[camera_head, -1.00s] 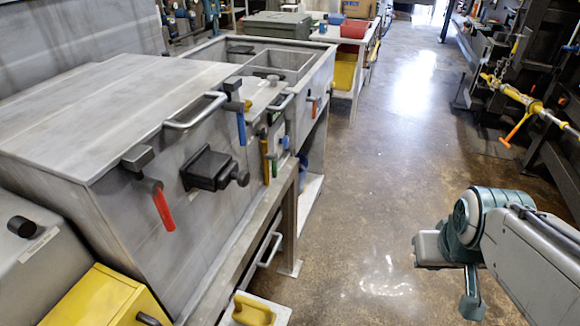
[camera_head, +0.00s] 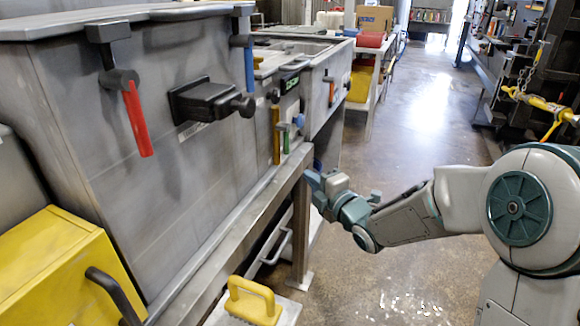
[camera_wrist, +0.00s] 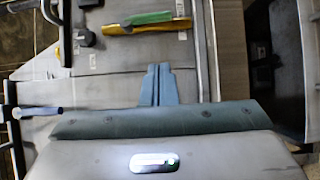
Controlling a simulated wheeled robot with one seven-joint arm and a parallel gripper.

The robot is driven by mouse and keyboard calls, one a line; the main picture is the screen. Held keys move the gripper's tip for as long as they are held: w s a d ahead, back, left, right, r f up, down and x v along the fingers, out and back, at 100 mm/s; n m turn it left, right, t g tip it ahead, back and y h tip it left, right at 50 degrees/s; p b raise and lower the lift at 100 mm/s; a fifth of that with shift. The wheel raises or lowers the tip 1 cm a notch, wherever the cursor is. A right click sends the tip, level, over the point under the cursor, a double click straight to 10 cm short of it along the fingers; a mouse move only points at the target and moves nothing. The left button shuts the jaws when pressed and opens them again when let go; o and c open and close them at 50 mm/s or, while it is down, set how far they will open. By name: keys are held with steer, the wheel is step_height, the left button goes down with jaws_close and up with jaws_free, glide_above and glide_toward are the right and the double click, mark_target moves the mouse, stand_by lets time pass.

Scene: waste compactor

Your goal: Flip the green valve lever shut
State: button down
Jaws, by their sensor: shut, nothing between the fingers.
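The green valve lever (camera_head: 285,140) hangs downward on the front of the grey machine, just right of a longer yellow lever (camera_head: 276,135). In the wrist view the green lever (camera_wrist: 150,18) lies across the top of the picture, just above the yellow lever (camera_wrist: 150,28). My gripper (camera_head: 312,183) is below and to the right of the green lever in the head view, apart from it. In the wrist view my gripper's fingers (camera_wrist: 158,70) are together and empty, pointing toward the two levers with a gap between.
A red lever (camera_head: 138,120), a blue lever (camera_head: 249,65) and a black knobbed block (camera_head: 210,102) stick out from the machine's front. A blue knob (camera_head: 298,120) is close to the green lever. A steel frame rail (camera_head: 255,215) runs below. The floor (camera_head: 400,160) on the right is open.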

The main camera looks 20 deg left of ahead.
steer(key=shift+s+a+n+y, duration=0.15)
steer(key=shift+a+n+y, duration=0.15)
steer(key=shift+a+y, duration=0.1)
steer(key=w+d+x, duration=0.1)
steer(key=w+x, duration=0.1)
steer(key=x, duration=1)
steer(key=shift+w, duration=0.4)
steer(key=shift+f, duration=0.1)
